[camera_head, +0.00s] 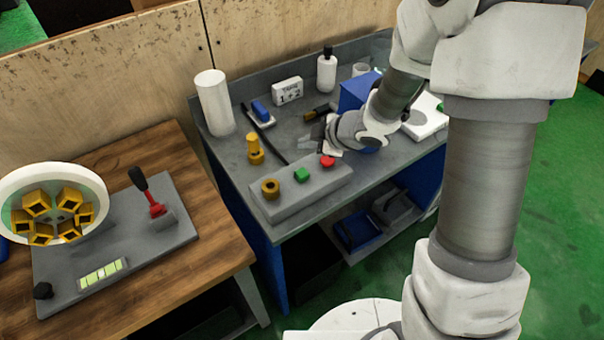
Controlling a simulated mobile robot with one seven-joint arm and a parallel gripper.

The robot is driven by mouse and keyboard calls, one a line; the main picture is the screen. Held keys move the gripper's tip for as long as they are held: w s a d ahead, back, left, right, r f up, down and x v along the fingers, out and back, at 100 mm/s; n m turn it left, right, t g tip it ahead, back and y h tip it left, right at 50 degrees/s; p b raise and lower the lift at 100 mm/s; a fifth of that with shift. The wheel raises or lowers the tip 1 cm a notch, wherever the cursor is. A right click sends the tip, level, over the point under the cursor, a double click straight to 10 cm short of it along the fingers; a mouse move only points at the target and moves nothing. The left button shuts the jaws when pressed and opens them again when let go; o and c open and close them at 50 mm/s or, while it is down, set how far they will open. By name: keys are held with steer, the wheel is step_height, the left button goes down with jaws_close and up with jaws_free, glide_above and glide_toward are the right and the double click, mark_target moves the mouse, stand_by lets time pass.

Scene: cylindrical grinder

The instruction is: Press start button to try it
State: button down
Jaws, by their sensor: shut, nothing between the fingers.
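A grey control box (283,203) lies on the grey bench. On its top are a brass-coloured ring or knob (270,188), a green button (301,174) and a red button (327,161), from left to right. I see no readable label that names the start button. My gripper (319,146) is just behind and above the red button, up and right of the green one. It is shut and looks empty. Its fingertips are small and partly blurred, and I cannot tell whether they touch anything.
A white cylinder (214,102), brass piece (255,150), white bottle (326,72), "1+2" box (287,91) and blue box (357,92) stand on the bench (237,176). Green floor is open at right.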

mark_target(306, 174)
steer(key=shift+f+b, duration=3.25)
steer(key=shift+f, duration=0.55)
steer(key=shift+f, duration=0.1)
steer(key=shift+f+b, duration=0.3)
steer(key=shift+f+b, duration=0.5)
steer(key=shift+f, duration=0.1)
steer(key=shift+r, duration=0.1)
steer(key=shift+r+p, duration=0.9)
steer(key=shift+p, duration=0.1)
step_height(306, 174, up, 5)
steer(key=p, duration=0.5)
steer(key=shift+r, duration=0.1)
